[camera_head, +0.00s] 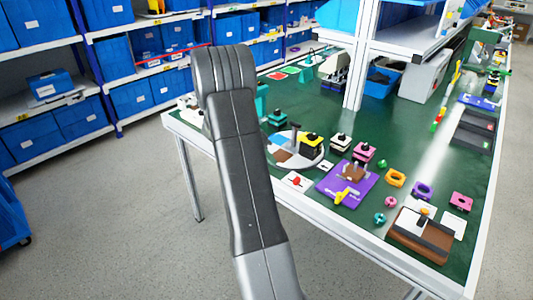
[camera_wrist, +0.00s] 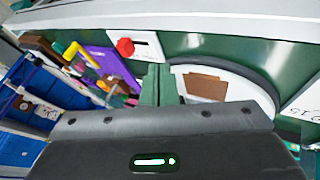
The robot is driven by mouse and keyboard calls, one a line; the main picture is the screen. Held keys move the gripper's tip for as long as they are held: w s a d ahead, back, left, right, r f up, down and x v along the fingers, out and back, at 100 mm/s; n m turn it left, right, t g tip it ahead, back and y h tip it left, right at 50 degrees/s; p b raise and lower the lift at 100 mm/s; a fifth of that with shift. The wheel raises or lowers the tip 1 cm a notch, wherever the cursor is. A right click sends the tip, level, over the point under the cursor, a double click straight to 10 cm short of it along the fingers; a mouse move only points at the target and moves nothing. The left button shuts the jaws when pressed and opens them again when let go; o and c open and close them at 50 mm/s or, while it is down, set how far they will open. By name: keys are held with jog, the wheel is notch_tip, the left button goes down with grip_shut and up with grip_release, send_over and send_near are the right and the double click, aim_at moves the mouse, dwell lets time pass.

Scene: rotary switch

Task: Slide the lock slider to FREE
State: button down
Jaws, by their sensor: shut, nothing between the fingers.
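A red knob (camera_wrist: 125,47) sits at the left part of a white plate (camera_wrist: 163,45) with a short dark slot, in the upper middle of the wrist view. It looks like the lock slider, but no FREE label is legible. The plate with its red knob also shows in the head view (camera_head: 297,181), just right of my arm. My gripper (camera_wrist: 159,70) is shut and empty, its green fingers together. In the wrist picture the fingers show just below the plate, apart from the knob. In the head view my gripper is hidden behind my arm.
A purple board (camera_head: 330,188) with a yellow handle lies right of the plate. A brown box (camera_head: 395,236) stands near the table's front right corner. Several small coloured parts lie between them on the green table.

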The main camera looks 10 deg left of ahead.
aim_at(295, 179)
jog(key=x, duration=0.5)
jog(key=shift+s+d, duration=0.2)
jog(key=shift+d, duration=0.15)
jog(key=shift+s+d+r+p, duration=0.1)
jog(key=shift+s+d+p, duration=0.35)
jog(key=shift+s+d, duration=0.6)
jog(key=shift+d, duration=0.25)
jog(key=shift+s+d+f+b, duration=0.35)
jog(key=shift+d+b, duration=0.25)
jog(key=shift+b, duration=0.45)
jog(key=shift+s+d+r, duration=0.2)
jog(key=shift+s+d, duration=0.1)
jog(key=shift+s, duration=0.05)
jog(key=shift+b, duration=0.35)
